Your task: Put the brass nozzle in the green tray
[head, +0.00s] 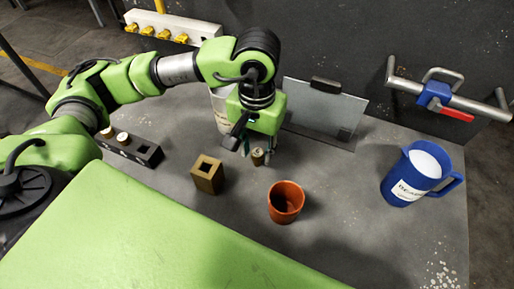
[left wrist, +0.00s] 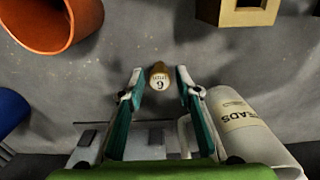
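A small brass-brown cylinder with a pale marked top, which looks like the brass nozzle (head: 258,156), stands upright on the grey table. In the left wrist view the nozzle (left wrist: 159,76) shows its top with a "6" and small lettering, between the fingertips. My left gripper (head: 256,152) points down at it, open, with a gap on each side of it in the left wrist view. I cannot make out a green tray for certain; a large plain lime-green surface fills the lower left of the head view. My right gripper is not in view.
An orange cup (head: 286,203) and a brass block with a square hole (head: 208,176) stand near the nozzle. A black rack (head: 138,152) holds pale-topped pieces at left. A blue jug (head: 408,181) is at right. A white container (left wrist: 245,125) and a grey panel (head: 325,108) stand behind.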

